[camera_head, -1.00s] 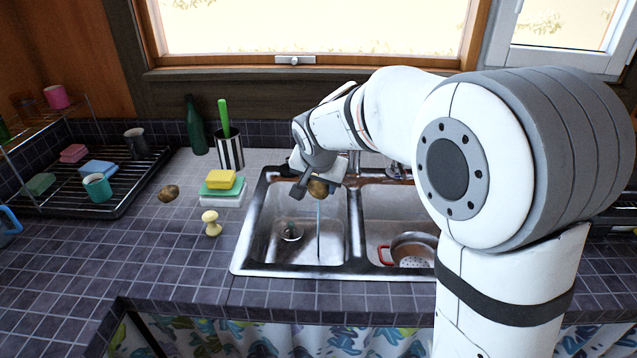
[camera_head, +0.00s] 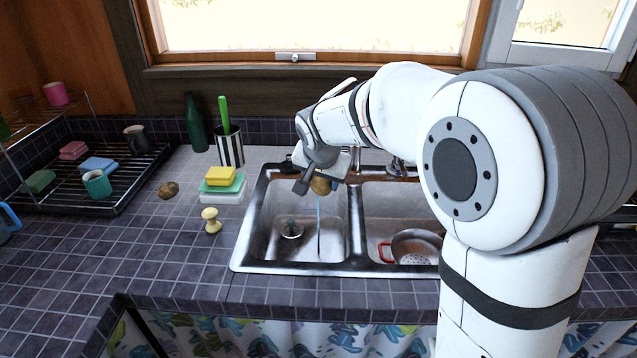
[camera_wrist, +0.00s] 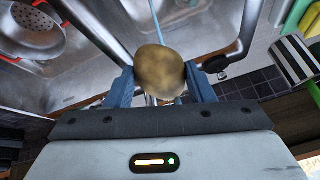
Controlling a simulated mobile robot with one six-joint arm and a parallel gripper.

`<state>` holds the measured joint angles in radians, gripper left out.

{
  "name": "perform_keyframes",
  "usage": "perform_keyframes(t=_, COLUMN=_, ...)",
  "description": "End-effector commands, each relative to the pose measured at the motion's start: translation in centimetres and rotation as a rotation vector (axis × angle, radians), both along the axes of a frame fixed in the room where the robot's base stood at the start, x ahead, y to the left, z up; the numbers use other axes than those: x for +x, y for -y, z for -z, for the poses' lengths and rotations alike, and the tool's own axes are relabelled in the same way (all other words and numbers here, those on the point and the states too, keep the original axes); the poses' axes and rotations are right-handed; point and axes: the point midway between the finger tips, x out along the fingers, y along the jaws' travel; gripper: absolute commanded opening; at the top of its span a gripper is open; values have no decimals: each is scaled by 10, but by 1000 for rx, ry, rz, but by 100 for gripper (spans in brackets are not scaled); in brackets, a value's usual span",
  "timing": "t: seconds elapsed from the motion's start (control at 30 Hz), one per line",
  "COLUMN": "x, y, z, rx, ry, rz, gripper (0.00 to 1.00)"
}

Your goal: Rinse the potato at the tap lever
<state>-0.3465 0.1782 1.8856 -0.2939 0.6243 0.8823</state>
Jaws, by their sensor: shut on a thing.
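My gripper (camera_head: 318,186) is shut on a brown potato (camera_head: 321,187) above the left basin of the sink (camera_head: 262,240). In the wrist view the potato (camera_wrist: 159,72) sits between my two blue-grey fingers. A thin blue stream of water (camera_head: 318,220) shows below the potato and falls into the left basin; in the wrist view the stream (camera_wrist: 156,20) meets the potato's edge. The tap lever is mostly hidden behind my arm, and I cannot make it out clearly. A second potato (camera_head: 169,190) lies on the tiled counter to the left.
A colander (camera_head: 416,246) with a red handle sits in the right basin. Left of the sink stand sponges (camera_head: 221,177), a yellow-knobbed brush (camera_head: 211,220), a striped cup (camera_head: 230,150) and a green bottle (camera_head: 195,125). A dish rack (camera_head: 130,185) is farther left. The front-left counter is clear.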

Motion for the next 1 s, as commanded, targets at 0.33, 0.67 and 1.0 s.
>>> perform_keyframes(t=0.33, x=0, y=-5, z=0, rx=-1, ry=0, rz=0, gripper=24)
perform_keyframes(t=0.67, x=0, y=5, z=0, rx=-1, ry=1, rz=1, gripper=24)
perform_keyframes(t=1.0, x=0, y=7, z=0, rx=-1, ry=0, rz=0, gripper=24)
